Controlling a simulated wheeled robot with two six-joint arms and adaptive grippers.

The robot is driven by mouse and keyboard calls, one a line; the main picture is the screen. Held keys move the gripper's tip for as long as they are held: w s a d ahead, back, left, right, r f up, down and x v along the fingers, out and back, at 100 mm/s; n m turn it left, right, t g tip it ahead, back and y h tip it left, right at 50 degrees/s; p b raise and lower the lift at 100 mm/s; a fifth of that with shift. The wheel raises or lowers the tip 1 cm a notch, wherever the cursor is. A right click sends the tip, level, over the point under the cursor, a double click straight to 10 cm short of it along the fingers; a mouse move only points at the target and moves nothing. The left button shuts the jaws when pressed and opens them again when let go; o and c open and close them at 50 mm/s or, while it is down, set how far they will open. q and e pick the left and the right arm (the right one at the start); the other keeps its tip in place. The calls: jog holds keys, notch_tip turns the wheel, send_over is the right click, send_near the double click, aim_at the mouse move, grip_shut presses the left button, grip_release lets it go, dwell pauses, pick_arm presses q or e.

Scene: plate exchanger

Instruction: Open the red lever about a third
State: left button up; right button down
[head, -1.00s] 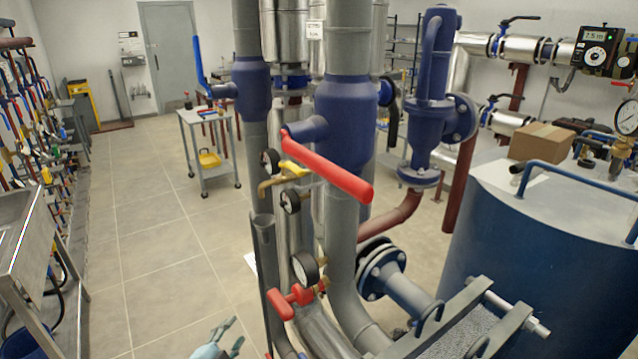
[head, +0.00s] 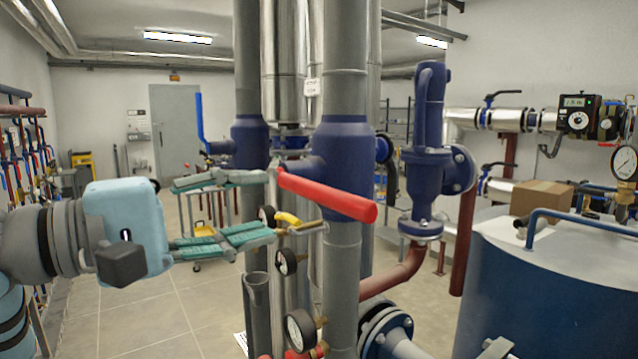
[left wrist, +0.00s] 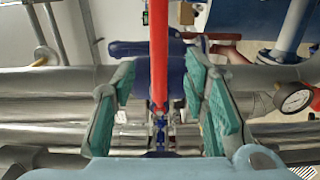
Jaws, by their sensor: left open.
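The red lever (head: 328,195) sits on a blue valve body (head: 345,150) on a grey vertical pipe. It points toward the right and slopes slightly down in the head view. My left gripper (head: 272,205) is open, with its teal-padded fingers one above the other, just left of the lever's pivot end. In the left wrist view the lever (left wrist: 158,55) runs between the two open fingers (left wrist: 160,105), apart from both pads. I cannot tell how deep the lever is between them. My right gripper is not in view.
A yellow-handled small valve (head: 288,218) and pressure gauges (head: 286,262) are close below the gripper. Another pipe with a blue lever (head: 200,118) stands behind. A blue tank (head: 540,290) with a cardboard box (head: 541,197) is at right. Open floor (head: 150,310) lies at lower left.

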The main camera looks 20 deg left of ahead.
aim_at(315, 195)
pick_arm(q)
jog(key=p+x, duration=0.2)
jog(key=x, duration=0.7)
jog(key=shift+d+r+p, duration=0.15)
jog(key=shift+d+p, duration=0.15)
jog(key=shift+p, duration=0.05)
jog(key=shift+w+d, duration=0.1)
jog(key=shift+w, duration=0.15)
jog(key=shift+s, duration=0.1)
grip_shut()
